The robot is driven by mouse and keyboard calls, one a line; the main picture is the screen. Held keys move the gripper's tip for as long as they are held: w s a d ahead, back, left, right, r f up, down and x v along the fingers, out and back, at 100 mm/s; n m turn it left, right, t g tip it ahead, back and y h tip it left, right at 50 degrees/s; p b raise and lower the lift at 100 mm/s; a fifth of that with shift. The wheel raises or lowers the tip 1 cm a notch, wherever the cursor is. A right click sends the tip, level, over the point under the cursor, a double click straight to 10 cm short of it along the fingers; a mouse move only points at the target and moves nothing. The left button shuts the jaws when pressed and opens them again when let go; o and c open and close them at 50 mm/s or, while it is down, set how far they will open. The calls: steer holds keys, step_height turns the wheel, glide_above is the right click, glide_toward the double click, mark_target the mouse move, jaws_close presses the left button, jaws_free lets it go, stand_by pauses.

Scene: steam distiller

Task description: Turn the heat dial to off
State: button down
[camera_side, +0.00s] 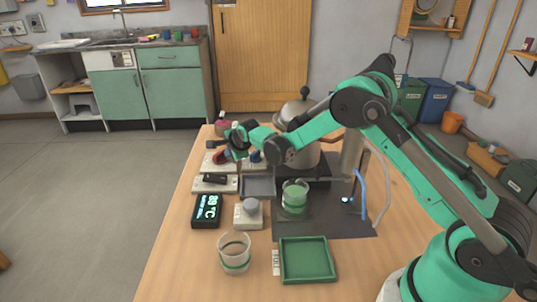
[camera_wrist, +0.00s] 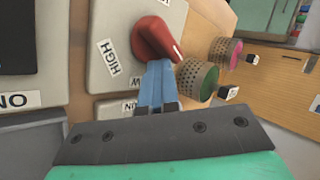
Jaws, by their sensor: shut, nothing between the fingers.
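The heat dial is a red knob (camera_wrist: 155,38) with a white pointer line, on a pale base plate (camera_wrist: 115,20) in the wrist view. A HIGH label (camera_wrist: 109,57) lies beside it, and another label is partly hidden by my fingers. The dial's off mark is not visible.
Perforated pots, one with a green top (camera_wrist: 197,80) and one with a pink top (camera_wrist: 225,52), stand close right of the dial. A black switch (camera_side: 215,179), lit display (camera_side: 207,210), grey knob (camera_side: 250,209), beaker (camera_side: 294,198) and metal boiler (camera_side: 299,150) are nearby.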

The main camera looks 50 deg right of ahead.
steer(key=shift+w+d+r, duration=0.2)
steer(key=shift+w+d, duration=0.2)
steer(key=shift+a, duration=0.8)
steer(key=shift+s+a+r, duration=0.15)
steer(key=shift+s+a, duration=0.1)
steer(key=v, duration=0.3)
steer(key=d+v, duration=0.1)
steer(key=v, duration=0.1)
steer(key=shift+s, duration=0.3)
steer(key=s+a+r+n+g+y, duration=0.1)
steer(key=s+a+r+n, duration=0.1)
steer(key=s+r+n, duration=0.45)
steer(key=s+a+r+n, duration=0.3)
steer(key=s+n, duration=0.5)
steer(key=s, duration=0.2)
steer(key=s+a+f+n+y, duration=0.1)
steer(key=s+n, duration=0.5)
steer(key=s, duration=0.1)
steer(key=shift+a+f+g, duration=0.3)
steer(key=shift+f+g, duration=0.1)
